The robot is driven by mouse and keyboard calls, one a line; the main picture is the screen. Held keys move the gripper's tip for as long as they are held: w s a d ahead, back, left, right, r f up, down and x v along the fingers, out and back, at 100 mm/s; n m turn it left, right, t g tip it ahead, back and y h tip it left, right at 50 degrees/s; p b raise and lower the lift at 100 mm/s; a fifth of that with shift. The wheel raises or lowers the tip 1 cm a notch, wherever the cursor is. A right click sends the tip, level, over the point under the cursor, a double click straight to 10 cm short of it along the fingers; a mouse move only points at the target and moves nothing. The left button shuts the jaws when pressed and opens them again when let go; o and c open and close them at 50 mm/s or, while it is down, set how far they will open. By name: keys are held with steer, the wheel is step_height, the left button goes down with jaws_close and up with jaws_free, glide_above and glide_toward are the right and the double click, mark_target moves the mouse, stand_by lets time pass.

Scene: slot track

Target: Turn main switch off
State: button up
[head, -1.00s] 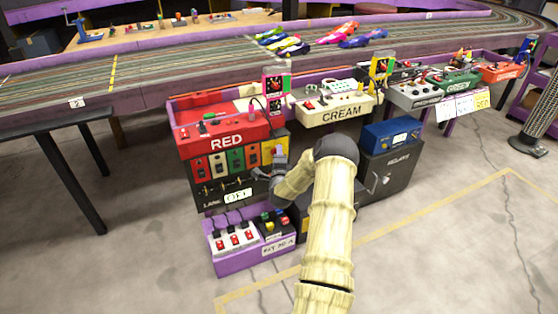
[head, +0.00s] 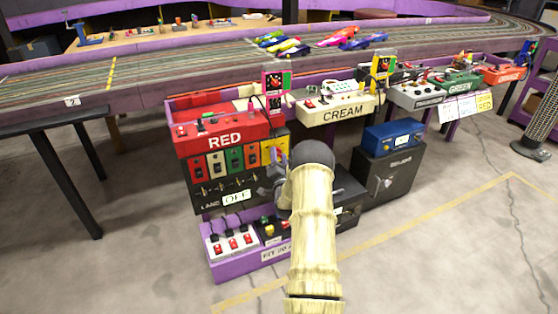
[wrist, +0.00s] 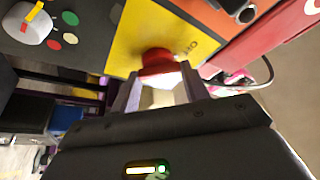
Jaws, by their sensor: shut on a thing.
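The main switch looks to be the red knob (wrist: 157,60) on a yellow panel (wrist: 126,36) in the wrist view. Lettering that seems to read OFF stands beside it, turned in the picture. My gripper (wrist: 159,73) has one finger on each side of the knob and is shut on it. A pale part shows below the knob between the fingers. In the head view the yellow panel (head: 274,146) is at the right end of the coloured panels under the red RED box (head: 222,133). My arm hides the knob there, and the gripper (head: 270,183) shows only in part.
A dial (wrist: 27,22) and coloured buttons are beside the yellow panel. A cable (wrist: 250,84) hangs close by. Below are an OFF label (head: 236,197) and a purple tray (head: 220,268) with red switches. A black cabinet (head: 392,178) stands right; the floor in front is clear.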

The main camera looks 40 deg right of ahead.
steer(key=shift+f+n, duration=0.1)
steer(key=shift+n, duration=0.2)
steer(key=o, duration=1)
steer(key=p+v, duration=0.1)
steer(key=v, duration=1.6)
steer(key=shift+s+f, duration=0.15)
steer(key=shift+f, duration=0.05)
steer(key=shift+a, duration=0.1)
